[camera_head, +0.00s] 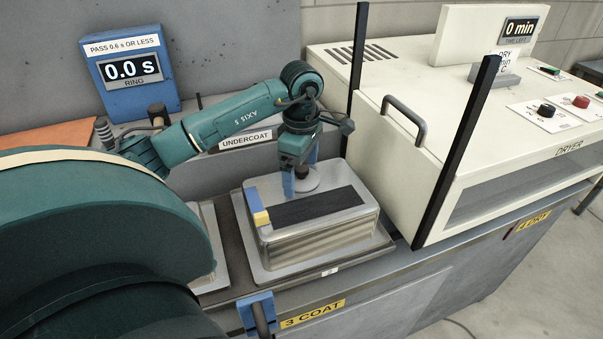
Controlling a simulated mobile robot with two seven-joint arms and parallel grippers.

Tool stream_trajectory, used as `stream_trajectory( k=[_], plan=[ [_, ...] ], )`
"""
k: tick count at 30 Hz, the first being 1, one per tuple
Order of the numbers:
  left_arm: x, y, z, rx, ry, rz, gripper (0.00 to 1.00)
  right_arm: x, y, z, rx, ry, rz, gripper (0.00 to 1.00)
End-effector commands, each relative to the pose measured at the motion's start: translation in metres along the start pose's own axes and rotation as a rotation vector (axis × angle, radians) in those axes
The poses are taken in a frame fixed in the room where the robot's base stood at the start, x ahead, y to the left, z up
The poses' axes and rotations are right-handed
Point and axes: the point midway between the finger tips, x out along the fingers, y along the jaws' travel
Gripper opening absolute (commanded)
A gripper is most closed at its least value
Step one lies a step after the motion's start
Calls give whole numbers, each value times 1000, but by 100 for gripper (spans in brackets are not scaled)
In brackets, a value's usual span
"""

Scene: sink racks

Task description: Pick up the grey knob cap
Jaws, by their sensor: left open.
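A round grey knob cap (310,183) sits at the back of a metal box's top in the middle of the view, beside a dark slot. My left gripper (301,176) reaches down over it from above, with its blue fingers open. One finger stands at the cap's left side, the other shows behind and to the right. Whether the fingers touch the cap I cannot tell. The gripper hides part of the cap. My right gripper is not in view.
The metal box (325,235) stands on a tray (268,276) at the coat station. The cream dryer (425,165), with dark uprights and a handle, stands close to its right. A blue ring timer (130,98) is at the back left. A blue clip (256,311) sits on the front edge.

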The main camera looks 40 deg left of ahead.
Motion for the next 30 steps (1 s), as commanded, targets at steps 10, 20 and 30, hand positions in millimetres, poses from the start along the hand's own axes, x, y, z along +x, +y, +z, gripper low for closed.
stream_trajectory(
  k=[10,20,30],
  plan=[
    [0,0,0,-1,0,1,84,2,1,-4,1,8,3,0],
    [0,0,0,-1,0,1,57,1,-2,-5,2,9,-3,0],
    [-1,0,0,-1,0,1,47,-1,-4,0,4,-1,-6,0]
  ],
)
